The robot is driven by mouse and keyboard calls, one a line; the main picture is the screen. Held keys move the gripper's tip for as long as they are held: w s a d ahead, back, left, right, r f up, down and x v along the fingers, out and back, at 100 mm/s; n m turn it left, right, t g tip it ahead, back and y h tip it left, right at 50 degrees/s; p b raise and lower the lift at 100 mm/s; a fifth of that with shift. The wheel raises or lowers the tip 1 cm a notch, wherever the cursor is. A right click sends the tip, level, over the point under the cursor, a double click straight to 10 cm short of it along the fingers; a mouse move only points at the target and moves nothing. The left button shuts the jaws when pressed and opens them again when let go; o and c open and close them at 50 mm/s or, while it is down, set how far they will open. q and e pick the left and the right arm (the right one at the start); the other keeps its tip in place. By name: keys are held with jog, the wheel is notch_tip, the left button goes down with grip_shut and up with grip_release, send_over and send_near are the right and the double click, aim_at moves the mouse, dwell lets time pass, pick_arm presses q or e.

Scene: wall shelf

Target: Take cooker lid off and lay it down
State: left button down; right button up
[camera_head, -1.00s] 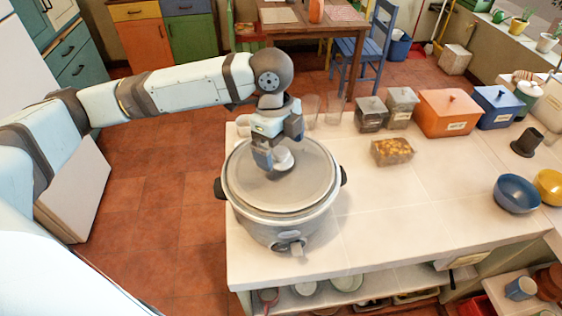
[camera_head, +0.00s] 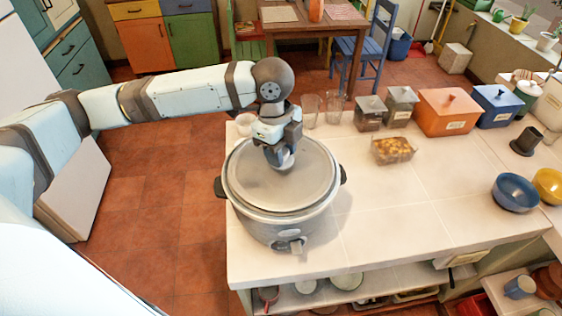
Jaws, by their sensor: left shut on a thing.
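The grey cooker (camera_head: 285,229) stands on the near left part of the white tiled counter, with dark handles at its sides and a knob at its front. Its round, see-through lid (camera_head: 255,187) lies level on top; I see no clear gap at the rim. My left gripper (camera_head: 281,164) points down over the middle of the lid and is shut on the lid's knob, which its fingers mostly hide. My right gripper is not in view.
Clear glasses (camera_head: 310,109) stand behind the cooker. Lidded canisters, an orange box (camera_head: 448,112) and a blue box (camera_head: 497,105) line the back. A food container (camera_head: 393,150) and a blue bowl (camera_head: 516,192) stand farther right. The counter (camera_head: 400,215) right of the cooker is clear.

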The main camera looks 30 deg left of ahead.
pick_arm(q)
jog(key=shift+s+f, duration=0.1)
jog(key=shift+f, duration=0.1)
jog(key=shift+r, duration=0.4)
notch_tip(320, 180, up, 22)
jog(key=p, duration=0.4)
jog(key=shift+r, duration=0.2)
jog(key=shift+w, duration=0.2)
dwell(0.5)
